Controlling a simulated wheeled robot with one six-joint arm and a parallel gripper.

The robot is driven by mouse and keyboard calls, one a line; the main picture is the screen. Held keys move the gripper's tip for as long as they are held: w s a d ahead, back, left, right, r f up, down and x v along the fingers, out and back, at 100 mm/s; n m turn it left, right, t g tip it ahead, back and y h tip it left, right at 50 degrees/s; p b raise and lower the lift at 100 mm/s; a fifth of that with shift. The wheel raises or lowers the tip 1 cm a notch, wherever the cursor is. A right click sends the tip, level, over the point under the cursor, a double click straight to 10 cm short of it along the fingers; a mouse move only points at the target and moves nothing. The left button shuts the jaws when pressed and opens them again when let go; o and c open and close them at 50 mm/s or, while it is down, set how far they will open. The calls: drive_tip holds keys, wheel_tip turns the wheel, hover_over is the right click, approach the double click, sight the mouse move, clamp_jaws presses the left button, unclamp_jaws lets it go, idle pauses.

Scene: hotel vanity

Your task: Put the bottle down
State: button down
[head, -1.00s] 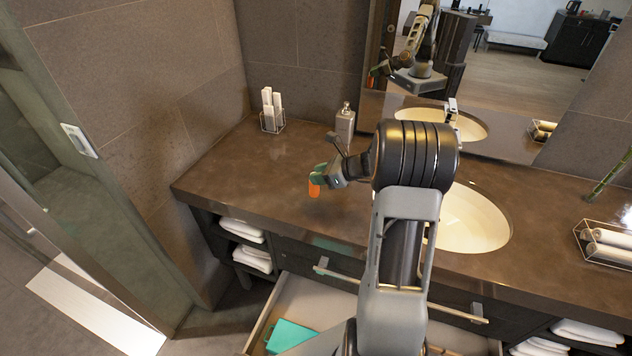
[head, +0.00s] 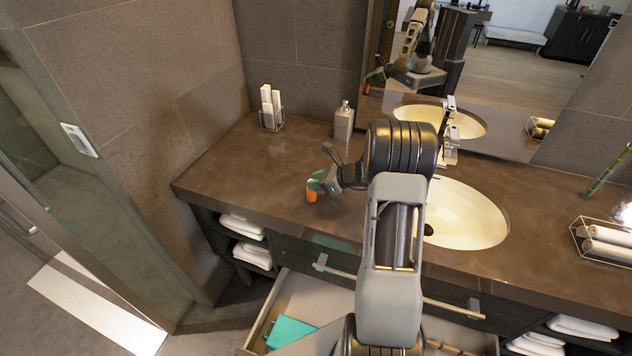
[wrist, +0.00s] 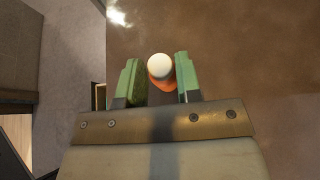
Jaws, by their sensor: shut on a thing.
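The bottle is small and orange (head: 312,192). It is upright in my gripper, at or just above the brown vanity counter (head: 255,165); I cannot tell whether its base touches. In the wrist view the bottle (wrist: 160,67) shows a round white cap, with orange around its lower edge, between the green fingers. My gripper (head: 315,183) is shut on the bottle, over the front left part of the counter. The wrist view shows both fingertips of my gripper (wrist: 160,75), one on each side of the bottle.
A soap dispenser (head: 344,121) and a wire holder with white rolls (head: 270,108) stand behind. The sink (head: 465,215) is to the right. An open drawer (head: 335,297) with a teal box (head: 290,333) juts out below the counter edge. The counter around the bottle is clear.

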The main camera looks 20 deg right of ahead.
drive_tip(key=c, duration=0.8)
unclamp_jaws()
drive_tip(key=shift+f, duration=0.1)
drive_tip(key=shift+r, duration=0.3)
drive_tip(key=b+v, duration=0.1)
drive_tip(key=v, duration=0.9)
drive_tip(key=shift+s+a+r+n+g+h, duration=0.7)
drive_tip(key=shift+s+a+r+n+h, duration=0.7)
drive_tip(key=shift+s+a+n, duration=2.4)
drive_tip(key=shift+s+a+r+n+g+h, duration=0.7)
drive_tip(key=shift+s+a+r+n+h, duration=1.2)
drive_tip(key=shift+n, duration=3.3)
drive_tip(key=shift+s+a+r+n+g+h, duration=0.75)
drive_tip(key=shift+s+a+n+h, duration=0.25)
drive_tip(key=shift+s+a+n, duration=3.05)
